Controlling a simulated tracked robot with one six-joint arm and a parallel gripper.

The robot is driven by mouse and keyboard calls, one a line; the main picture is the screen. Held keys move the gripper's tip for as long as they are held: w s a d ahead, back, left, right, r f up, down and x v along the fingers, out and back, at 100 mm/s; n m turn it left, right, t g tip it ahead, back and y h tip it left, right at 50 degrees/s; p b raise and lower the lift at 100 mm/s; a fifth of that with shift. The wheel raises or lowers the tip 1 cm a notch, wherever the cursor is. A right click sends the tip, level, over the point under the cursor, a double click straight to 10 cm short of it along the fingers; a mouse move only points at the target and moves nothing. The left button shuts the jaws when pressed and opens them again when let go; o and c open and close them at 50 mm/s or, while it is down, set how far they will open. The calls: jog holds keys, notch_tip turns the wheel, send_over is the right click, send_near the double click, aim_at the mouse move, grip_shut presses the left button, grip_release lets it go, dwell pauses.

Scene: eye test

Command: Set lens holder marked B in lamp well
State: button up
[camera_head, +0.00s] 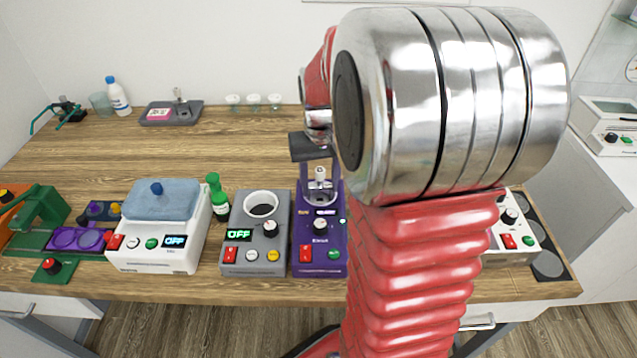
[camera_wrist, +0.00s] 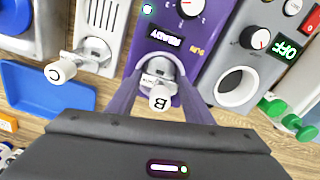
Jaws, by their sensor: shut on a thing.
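The lens holder marked B (camera_wrist: 160,97) is a pale knob-topped piece, seen end-on in the wrist view. It also shows in the head view (camera_head: 320,174). My gripper (camera_wrist: 160,82) is shut on it, one finger on each side; in the head view my gripper (camera_head: 319,188) points down over the purple unit. The purple unit (camera_head: 321,254) has a round, light-rimmed well (camera_head: 320,200) near its back. It also shows in the wrist view (camera_wrist: 205,40) with a lit READY display. The holder's lower end is at this well; I cannot tell whether it is fully seated.
A grey unit (camera_head: 256,231) with a round opening and OFF display stands close beside the purple one. A holder marked C (camera_wrist: 60,71) is on the other side, near a blue tray (camera_wrist: 45,92).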

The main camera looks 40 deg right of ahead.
aim_at(321, 171)
jog(key=shift+s+f, duration=0.5)
jog(key=shift+f, duration=0.3)
jog(key=o, duration=0.8)
jog(key=shift+d+r, duration=0.1)
jog(key=shift+r, duration=0.05)
jog(key=shift+o, duration=0.5)
jog(key=shift+w+r, duration=0.2)
jog(key=shift+r, duration=2.85)
jog(key=shift+f, duration=0.3)
jog(key=shift+t, duration=0.3)
jog(key=s+a, duration=0.1)
jog(key=a, duration=0.1)
jog(key=s+a, duration=0.1)
jog(key=a, duration=0.1)
jog(key=shift+s+f, duration=0.1)
jog(key=shift+s, duration=0.25)
jog(key=s+a+r+n+t, duration=0.2)
jog(key=s+a+r, duration=0.1)
jog(key=a, duration=0.5)
jog(key=s+a+r+n+t, duration=0.2)
jog(key=s+a, duration=0.3)
jog(key=a, duration=0.3)
jog(key=shift+s+a+r+n+t, duration=0.2)
jog(key=shift+r+n+t, duration=0.25)
jog(key=shift+r, duration=0.35)
